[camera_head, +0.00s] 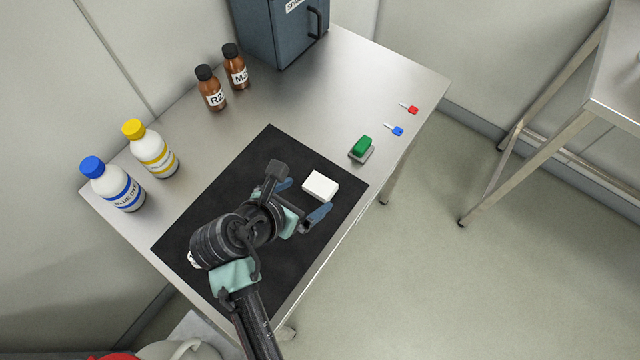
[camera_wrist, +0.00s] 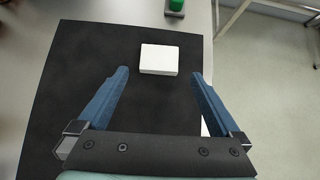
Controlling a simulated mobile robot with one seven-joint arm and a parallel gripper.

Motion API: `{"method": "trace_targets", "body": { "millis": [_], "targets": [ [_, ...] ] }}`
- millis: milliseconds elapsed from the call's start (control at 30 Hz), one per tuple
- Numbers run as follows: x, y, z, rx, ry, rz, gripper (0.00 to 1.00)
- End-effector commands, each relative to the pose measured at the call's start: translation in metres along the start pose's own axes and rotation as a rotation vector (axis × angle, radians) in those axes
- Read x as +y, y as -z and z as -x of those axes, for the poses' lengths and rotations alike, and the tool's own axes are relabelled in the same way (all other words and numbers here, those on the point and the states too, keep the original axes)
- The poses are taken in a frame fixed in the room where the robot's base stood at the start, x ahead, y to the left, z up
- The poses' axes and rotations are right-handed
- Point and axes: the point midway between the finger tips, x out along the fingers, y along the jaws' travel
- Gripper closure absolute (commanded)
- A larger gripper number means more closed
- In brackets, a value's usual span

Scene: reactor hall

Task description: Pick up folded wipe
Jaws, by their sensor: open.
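The folded wipe is a flat white block (camera_head: 320,186) lying on the black mat (camera_head: 270,145) on the steel table. My gripper (camera_head: 302,198) is open and empty, just short of the wipe in the head view. In the wrist view the wipe (camera_wrist: 159,59) lies ahead of my gripper (camera_wrist: 162,78), between the lines of the two blue fingers and slightly beyond their tips. I see no contact between the fingers and the wipe. My arm hides part of the mat in the head view.
Bottles with a blue cap (camera_head: 112,184) and a yellow cap (camera_head: 151,149) stand left. Brown bottles (camera_head: 211,88) and a dark cabinet (camera_head: 279,30) stand at the back. A green-topped object (camera_head: 361,148) and red (camera_head: 409,108) and blue (camera_head: 394,130) keys lie right of the mat.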

Motion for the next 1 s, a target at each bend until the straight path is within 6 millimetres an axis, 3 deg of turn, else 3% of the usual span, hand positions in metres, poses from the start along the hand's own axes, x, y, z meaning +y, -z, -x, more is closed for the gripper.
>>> {"method": "trace_targets", "body": {
  "millis": [367,667,1000],
  "targets": [
    [0.0,0.003,-0.048,0.0,0.001,-0.002,0.0],
    [0.001,0.002,-0.052,0.0,-0.001,-0.002,0.02],
    [0.001,0.003,-0.052,0.0,-0.001,-0.002,0.63]
  ]
}}
